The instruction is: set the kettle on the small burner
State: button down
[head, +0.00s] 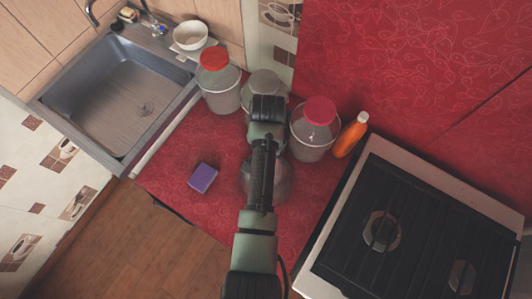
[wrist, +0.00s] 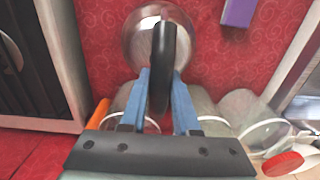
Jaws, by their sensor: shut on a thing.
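The kettle (head: 284,186) stands on the red counter, mostly hidden behind my arm in the head view. The wrist view shows its round shiny body (wrist: 133,42) and black handle. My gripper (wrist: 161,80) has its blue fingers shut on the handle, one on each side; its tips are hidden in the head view. The stove (head: 335,205) is to the right, with a larger-looking burner (head: 382,231) and a smaller-looking burner (head: 461,277) nearer the right edge. Both burners look bare.
Lidded jars (head: 221,98) (head: 308,140) and an orange bottle (head: 351,134) stand behind the kettle. A purple box (head: 203,178) lies to its left. A sink (head: 125,95) with a white bowl (head: 190,36) beside it is at the upper left.

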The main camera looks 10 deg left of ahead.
jog(key=c, duration=0.6)
grip_release()
jog(key=shift+f, duration=0.1)
jog(key=shift+c, duration=0.2)
notch_tip(320, 180, up, 12)
jog(key=shift+d+f, duration=0.1)
jog(key=shift+f, duration=0.15)
jog(key=shift+r+p, duration=0.4)
jog(key=shift+p, duration=0.25)
